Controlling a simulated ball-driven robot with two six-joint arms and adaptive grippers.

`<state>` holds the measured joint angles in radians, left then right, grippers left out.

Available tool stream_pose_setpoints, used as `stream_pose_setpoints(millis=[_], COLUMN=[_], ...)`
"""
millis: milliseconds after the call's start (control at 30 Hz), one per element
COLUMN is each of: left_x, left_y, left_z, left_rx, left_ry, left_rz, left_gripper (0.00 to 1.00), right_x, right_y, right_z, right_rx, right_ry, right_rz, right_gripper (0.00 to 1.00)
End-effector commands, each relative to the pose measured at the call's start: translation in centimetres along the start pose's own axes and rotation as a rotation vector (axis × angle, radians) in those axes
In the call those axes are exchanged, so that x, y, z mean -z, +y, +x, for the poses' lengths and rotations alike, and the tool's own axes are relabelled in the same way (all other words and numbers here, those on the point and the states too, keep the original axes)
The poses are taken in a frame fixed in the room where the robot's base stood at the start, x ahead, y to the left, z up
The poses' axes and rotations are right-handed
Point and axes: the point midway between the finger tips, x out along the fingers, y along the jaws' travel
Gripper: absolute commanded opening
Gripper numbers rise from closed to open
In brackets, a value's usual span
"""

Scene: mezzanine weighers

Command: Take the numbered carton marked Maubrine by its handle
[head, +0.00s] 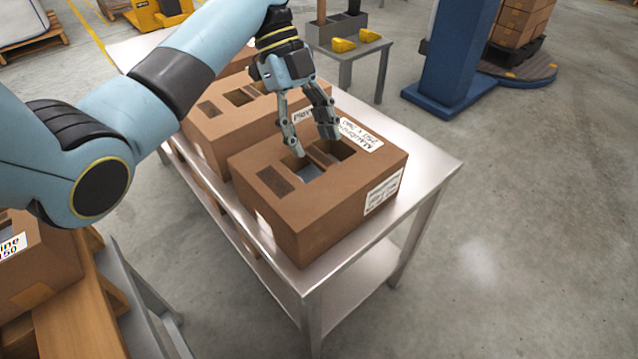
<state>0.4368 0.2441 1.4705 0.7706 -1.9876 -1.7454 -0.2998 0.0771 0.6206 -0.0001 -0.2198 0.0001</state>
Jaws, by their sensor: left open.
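The carton with the top label that seems to read Maubrine (325,220) stands at the near end of a steel table; its lettering appears upside down. Two openings in its top have a narrow brown handle strip (322,156) between them. My left gripper (314,146) is above this carton, pointing down, with its fingers apart. One fingertip is over the left opening and the other over the far side near the right opening. I cannot tell whether either touches the strip. My right gripper is out of view.
Another brown carton (208,125), label partly hidden, stands close behind on the steel table (425,165). A carton (40,262) labelled "...ine 150" sits lower left. A blue column (450,50) and small grey table (350,52) stand beyond. The floor at right is clear.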

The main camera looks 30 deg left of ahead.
Motion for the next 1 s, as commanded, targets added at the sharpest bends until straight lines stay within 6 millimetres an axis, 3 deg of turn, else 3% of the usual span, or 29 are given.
stream_pose_setpoints(millis=[267,500,900,1000], left_x=[-0.5,-0.5,-0.5,-0.5], left_y=[-0.1,-0.1,-0.1,-0.1], left_z=[4.2,4.5,4.5,4.5], left_rx=[-0.002,-0.001,-0.001,-0.001], left_ry=[0.002,-0.001,0.0,-0.001], left_rz=[0.0,0.0,0.0,0.0], left_gripper=[0.5,0.5,0.0,0.0], right_x=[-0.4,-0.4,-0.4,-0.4], right_y=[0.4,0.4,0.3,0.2], right_z=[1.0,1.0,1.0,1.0], right_rx=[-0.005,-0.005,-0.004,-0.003], right_ry=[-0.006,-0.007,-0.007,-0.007], right_rz=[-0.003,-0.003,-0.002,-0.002], right_gripper=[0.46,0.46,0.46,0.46])
